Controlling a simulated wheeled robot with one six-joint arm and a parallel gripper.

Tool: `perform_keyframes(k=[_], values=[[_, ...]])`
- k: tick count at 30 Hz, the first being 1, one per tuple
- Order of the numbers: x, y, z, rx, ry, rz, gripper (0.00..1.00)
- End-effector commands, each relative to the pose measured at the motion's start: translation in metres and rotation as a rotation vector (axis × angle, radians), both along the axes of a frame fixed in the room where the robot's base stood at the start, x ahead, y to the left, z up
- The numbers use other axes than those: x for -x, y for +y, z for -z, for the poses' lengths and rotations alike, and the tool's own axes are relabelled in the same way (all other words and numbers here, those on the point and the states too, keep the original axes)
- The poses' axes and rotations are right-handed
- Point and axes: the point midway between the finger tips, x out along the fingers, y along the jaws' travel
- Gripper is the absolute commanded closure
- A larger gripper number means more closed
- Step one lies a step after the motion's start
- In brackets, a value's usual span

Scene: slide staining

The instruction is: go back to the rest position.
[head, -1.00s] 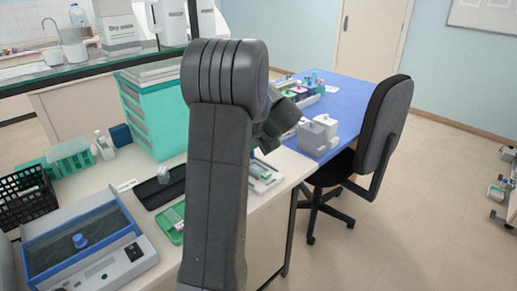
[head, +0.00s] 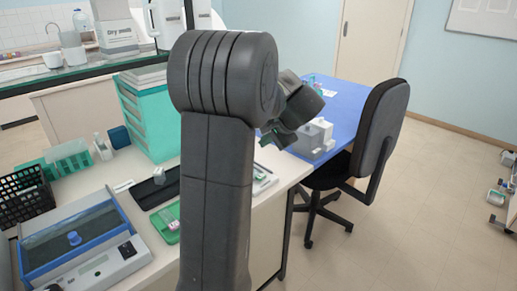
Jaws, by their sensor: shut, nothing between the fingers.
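My gripper (head: 272,141) shows only in part, just right of my upright arm in the middle of the head view. It is shut with nothing held, and points down over the right end of the bench. The rest of it is hidden by my wrist and arm links. It appears apart from the grey block-shaped device (head: 314,140) behind it on the blue table, though the exact gap cannot be told.
The white bench (head: 125,180) holds a blue-framed device (head: 75,240), a black basket (head: 22,200), a teal drawer unit (head: 150,120) and a green tray (head: 165,222). A black chair (head: 380,130) stands by the blue table (head: 345,100).

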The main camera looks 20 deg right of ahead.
Motion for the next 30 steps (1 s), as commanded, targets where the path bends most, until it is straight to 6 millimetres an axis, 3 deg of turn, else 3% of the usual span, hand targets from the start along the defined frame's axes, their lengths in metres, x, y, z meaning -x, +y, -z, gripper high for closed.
perform_keyframes(k=[7,19,23,30], values=[[0.016,-0.007,-0.020,0.000,0.000,0.000,1.00],[0.017,-0.007,-0.021,-0.001,0.000,-0.001,1.00],[0.012,-0.005,-0.015,-0.002,0.002,-0.001,1.00],[-0.012,0.006,0.015,-0.004,0.003,-0.003,1.00]])
